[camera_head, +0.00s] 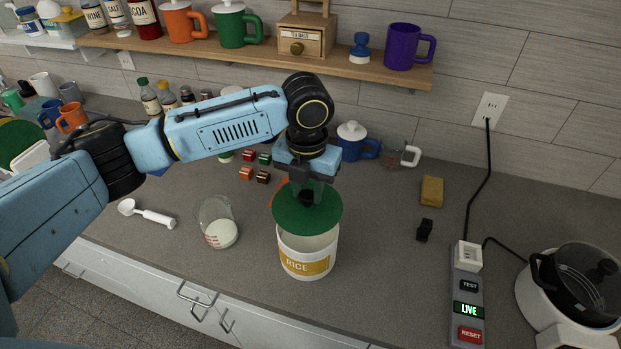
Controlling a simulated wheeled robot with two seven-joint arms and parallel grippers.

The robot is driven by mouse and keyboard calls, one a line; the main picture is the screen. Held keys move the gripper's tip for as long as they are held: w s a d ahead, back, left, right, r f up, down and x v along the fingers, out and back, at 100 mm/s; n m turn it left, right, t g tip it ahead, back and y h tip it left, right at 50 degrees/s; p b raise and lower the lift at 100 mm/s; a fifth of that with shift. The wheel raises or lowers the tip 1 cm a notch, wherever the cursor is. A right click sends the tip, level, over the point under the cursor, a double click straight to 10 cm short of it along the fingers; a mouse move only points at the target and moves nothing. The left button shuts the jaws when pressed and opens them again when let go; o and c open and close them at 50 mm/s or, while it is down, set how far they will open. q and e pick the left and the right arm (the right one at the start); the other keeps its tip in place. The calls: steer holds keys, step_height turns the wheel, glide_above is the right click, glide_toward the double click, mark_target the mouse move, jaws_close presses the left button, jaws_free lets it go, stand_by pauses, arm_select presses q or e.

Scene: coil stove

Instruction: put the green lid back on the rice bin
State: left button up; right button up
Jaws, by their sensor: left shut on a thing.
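The rice bin (306,265) is a white round canister with a yellow RICE label, upright on the grey counter near its front edge. The green lid (308,219) is a flat round disc with a dark knob. My left gripper (306,196) points down and is shut on the lid's knob. The lid is over the bin's mouth and shifted toward the back, so the front part of the opening shows below it. Whether the lid touches the rim at the back is hidden. My right gripper is not in view.
A measuring cup (217,226) with white contents and a white scoop (147,214) lie left of the bin. Small coloured cubes (249,156) and a blue mug (357,147) are behind. A power strip (468,300) and rice cooker (568,290) stand right.

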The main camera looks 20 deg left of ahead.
mark_target(308, 209)
arm_select(q)
step_height(308, 209, down, 2)
steer(key=shift+f+b, duration=0.1)
steer(key=shift+b, duration=0.95)
step_height(308, 209, down, 2)
steer(key=b, duration=0.2)
steer(key=shift+b, duration=0.3)
steer(key=shift+f, duration=1)
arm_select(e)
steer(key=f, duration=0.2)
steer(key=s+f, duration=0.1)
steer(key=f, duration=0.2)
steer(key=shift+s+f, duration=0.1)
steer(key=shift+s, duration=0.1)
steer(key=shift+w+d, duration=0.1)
arm_select(q)
steer(key=shift+w+r+p, duration=0.1)
steer(key=shift+p, duration=0.55)
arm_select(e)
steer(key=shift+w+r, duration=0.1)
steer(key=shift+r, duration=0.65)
arm_select(q)
steer(key=shift+f+p, duration=0.25)
steer(key=shift+p, duration=0.8)
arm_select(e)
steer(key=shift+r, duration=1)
